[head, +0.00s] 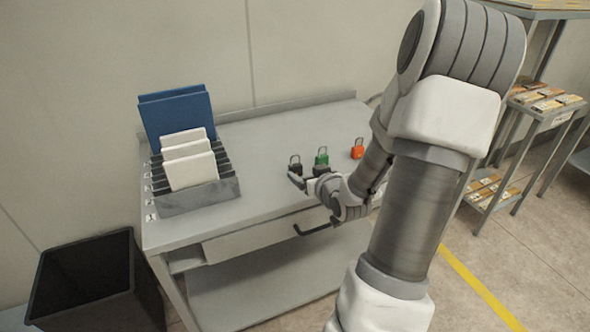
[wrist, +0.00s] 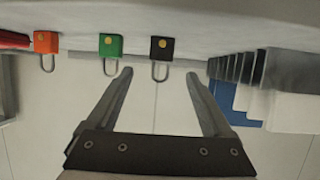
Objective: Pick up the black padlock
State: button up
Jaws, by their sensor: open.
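The black padlock (head: 295,168) stands upright on the grey workbench (head: 255,140), with its shackle up. In the wrist view the black padlock (wrist: 161,48) appears upside down, beyond and between the two fingertips. My gripper (wrist: 158,74) is open and empty, with one finger to each side of the padlock's line. In the head view my gripper (head: 305,181) is low over the bench, just in front of the black padlock and partly covering its lower part. I cannot tell the exact gap between fingertips and padlock.
A green padlock (head: 321,158) stands close beside the black one, and an orange padlock (head: 357,149) farther right. A grey rack (head: 200,200) with white and blue panels stands at the bench's left. A dark bin (head: 90,285) is on the floor. The bench has a raised back edge.

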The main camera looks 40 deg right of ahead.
aim_at(297, 167)
jog(key=x, duration=0.7)
jog(key=shift+w+a+f+b, duration=0.1)
jog(key=shift+w+f+b, duration=0.05)
jog(key=shift+b, duration=0.25)
jog(key=shift+c, duration=0.2)
grip_shut()
